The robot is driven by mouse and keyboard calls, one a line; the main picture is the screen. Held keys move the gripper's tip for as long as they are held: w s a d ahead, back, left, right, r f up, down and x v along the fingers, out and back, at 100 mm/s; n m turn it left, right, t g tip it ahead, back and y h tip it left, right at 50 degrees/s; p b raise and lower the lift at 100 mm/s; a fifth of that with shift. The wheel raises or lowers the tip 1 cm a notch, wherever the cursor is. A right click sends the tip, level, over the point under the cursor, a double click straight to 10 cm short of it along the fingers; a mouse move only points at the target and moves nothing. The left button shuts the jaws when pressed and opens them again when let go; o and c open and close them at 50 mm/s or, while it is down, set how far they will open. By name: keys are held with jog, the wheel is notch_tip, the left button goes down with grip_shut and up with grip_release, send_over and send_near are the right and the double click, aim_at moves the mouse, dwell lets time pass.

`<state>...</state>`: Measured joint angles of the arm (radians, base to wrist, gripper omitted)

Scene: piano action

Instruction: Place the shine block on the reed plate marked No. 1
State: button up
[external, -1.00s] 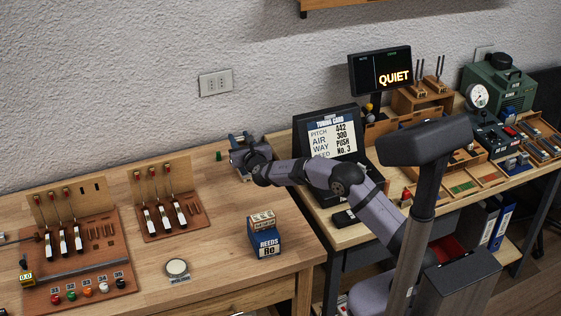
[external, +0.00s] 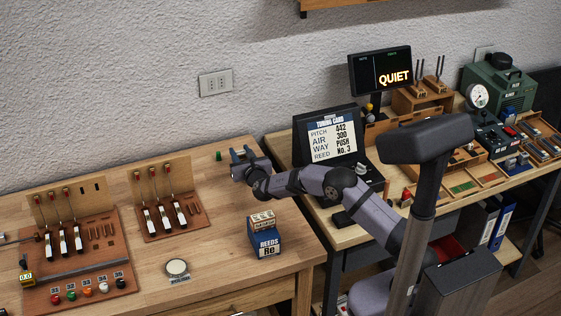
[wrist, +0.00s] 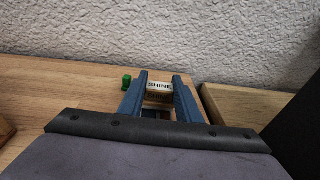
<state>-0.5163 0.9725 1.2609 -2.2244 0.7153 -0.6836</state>
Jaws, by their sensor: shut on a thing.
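My gripper (external: 244,155) is over the right back part of the left wooden bench, close to the wall. In the wrist view its two blue fingers (wrist: 160,84) are shut on the shine block (wrist: 160,86), a small pale block with the dark word SHINE on its face. The fingers hide the block's ends. The block cannot be made out in the external view. I cannot read a No. 1 mark on any reed plate, so I cannot tell which one it is.
A small green peg (external: 218,156) stands just left of my gripper, also seen in the wrist view (wrist: 127,82). The REEDS box (external: 264,240) stands nearer the front. The screen (external: 331,135) on the right bench is close to my forearm.

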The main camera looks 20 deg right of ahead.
aim_at(244, 158)
jog(key=shift+f, duration=0.15)
jog(key=o, duration=1.1)
jog(key=shift+r, duration=0.25)
jog(key=shift+s, duration=0.5)
jog(key=s, duration=0.2)
jog(key=s+r+b, duration=0.1)
jog(key=s, duration=0.1)
jog(key=shift+a+r+b, duration=0.1)
jog(key=shift+r+b, duration=0.05)
jog(key=shift+b, duration=0.15)
jog(key=shift+r, duration=3.2)
